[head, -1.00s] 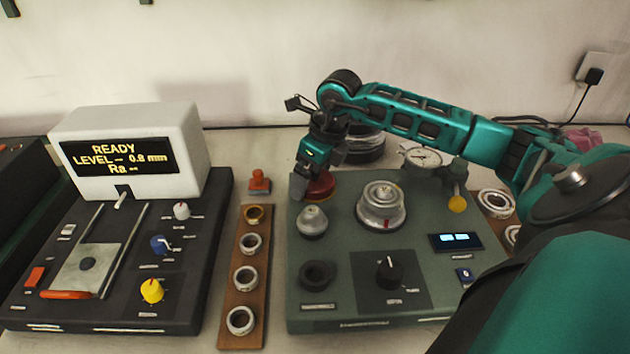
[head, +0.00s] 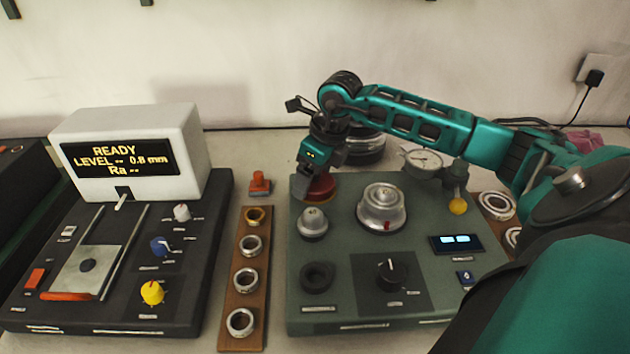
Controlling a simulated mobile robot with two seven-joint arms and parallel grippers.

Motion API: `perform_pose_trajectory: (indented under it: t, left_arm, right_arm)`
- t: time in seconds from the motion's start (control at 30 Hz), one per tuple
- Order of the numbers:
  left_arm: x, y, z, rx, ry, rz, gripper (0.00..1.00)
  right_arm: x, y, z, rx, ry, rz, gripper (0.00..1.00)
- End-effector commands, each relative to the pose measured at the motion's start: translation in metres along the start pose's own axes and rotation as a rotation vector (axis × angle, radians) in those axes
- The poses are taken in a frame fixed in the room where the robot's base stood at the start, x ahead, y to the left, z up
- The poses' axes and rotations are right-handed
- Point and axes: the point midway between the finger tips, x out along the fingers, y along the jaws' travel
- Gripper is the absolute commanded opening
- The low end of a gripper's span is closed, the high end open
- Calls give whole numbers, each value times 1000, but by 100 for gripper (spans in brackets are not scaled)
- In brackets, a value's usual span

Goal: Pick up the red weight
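The red weight (head: 320,187) is a round red piece at the back left corner of the green-grey machine (head: 345,315). My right gripper (head: 310,172) comes down over it from above, with its fingers at the weight's left and upper side. The gripper and wrist hide part of the weight. I cannot tell whether the fingers are closed on it. My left gripper is not in view.
A silver weight (head: 312,222) and a silver spindle (head: 381,207) stand close in front. A dial gauge (head: 424,160) is to the right. A wooden strip (head: 242,290) with several rings and a dark measuring device (head: 190,290) lie left. A small red-topped stamp (head: 259,183) stands behind the strip.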

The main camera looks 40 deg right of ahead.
Motion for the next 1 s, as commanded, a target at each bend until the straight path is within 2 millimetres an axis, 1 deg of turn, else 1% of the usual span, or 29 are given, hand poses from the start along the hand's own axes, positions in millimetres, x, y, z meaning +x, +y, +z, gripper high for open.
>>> perform_pose_trajectory:
  t: [0.23, 0.37, 0.47, 0.57, 0.8, 0.9, 1.0]
  left_arm:
    - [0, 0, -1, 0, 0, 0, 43]
    - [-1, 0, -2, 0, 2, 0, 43]
    - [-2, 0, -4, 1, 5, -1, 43]
    - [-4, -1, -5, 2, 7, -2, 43]
    - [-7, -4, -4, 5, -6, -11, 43]
    - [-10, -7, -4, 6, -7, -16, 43]
    - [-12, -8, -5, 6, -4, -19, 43]
  right_arm:
    - [-8, -1, 4, 0, -7, -2, 25]
    - [-21, -1, 7, 0, -7, -3, 25]
    - [-38, -1, 12, -1, -9, -4, 25]
    - [-61, -1, 19, 0, -11, -4, 25]
    - [-127, 0, 37, -1, -12, -3, 25]
    - [-150, 0, 43, -1, -10, -2, 25]
    - [-168, 0, 48, 0, -9, -1, 25]
